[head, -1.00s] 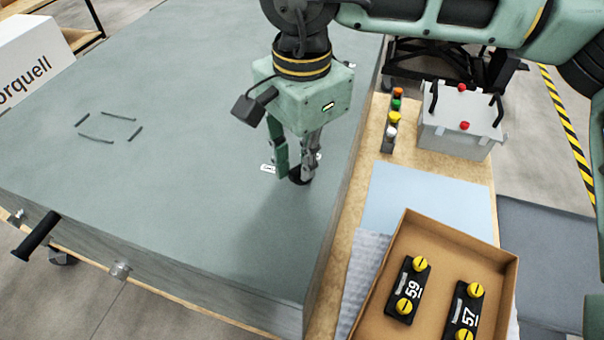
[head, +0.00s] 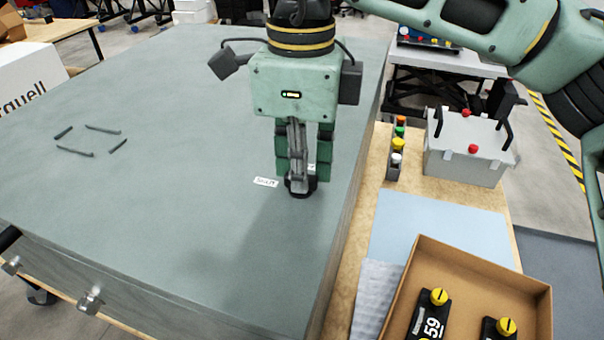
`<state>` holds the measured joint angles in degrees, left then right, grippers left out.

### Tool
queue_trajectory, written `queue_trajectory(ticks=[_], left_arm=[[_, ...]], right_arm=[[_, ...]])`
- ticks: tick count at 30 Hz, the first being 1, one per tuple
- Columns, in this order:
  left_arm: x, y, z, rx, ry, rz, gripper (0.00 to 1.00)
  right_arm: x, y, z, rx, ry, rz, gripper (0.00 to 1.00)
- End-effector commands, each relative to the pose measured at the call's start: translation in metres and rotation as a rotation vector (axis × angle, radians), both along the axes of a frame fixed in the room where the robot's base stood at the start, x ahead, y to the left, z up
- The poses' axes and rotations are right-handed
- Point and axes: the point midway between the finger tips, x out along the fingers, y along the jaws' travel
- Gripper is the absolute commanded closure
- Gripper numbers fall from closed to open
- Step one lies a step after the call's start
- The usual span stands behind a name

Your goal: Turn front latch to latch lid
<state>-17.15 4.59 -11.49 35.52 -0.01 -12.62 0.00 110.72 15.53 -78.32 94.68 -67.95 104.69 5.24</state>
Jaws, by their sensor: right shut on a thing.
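A large grey-green case with a flat lid (head: 180,130) fills the left and middle of the head view. A small round black latch knob (head: 300,191) sits on the lid near its right edge, beside a small white label (head: 265,182) that is too small to read. My right gripper (head: 298,180) points down from above and is shut on the knob, with its fingers hiding most of it. The fingers line up nearly one behind the other in this view. My left gripper is not in view.
Metal catches (head: 90,301) sit on the case's near side. Right of the case, a wooden bench holds a cardboard box (head: 480,262) with numbered black parts, a row of coloured buttons (head: 397,145) and a grey box with handles (head: 465,145).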

Motion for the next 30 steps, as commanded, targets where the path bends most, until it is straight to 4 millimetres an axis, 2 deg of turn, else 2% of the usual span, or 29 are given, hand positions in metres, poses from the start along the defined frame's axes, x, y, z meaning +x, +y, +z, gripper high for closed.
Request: queue_trajectory(ticks=[9,25,26,30], left_arm=[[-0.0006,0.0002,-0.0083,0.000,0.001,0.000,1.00],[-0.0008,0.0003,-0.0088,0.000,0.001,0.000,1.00],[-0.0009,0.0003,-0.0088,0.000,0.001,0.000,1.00],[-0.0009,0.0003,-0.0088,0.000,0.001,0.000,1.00]], right_arm=[[0.0003,0.0006,0.0006,0.003,-0.002,-0.116,1.00],[0.0006,0.0007,0.0014,0.003,-0.003,-0.138,1.00],[0.0006,0.0006,0.0013,0.003,-0.003,-0.138,0.86],[0.0006,0.0004,0.0011,0.003,-0.002,-0.137,0.74]])
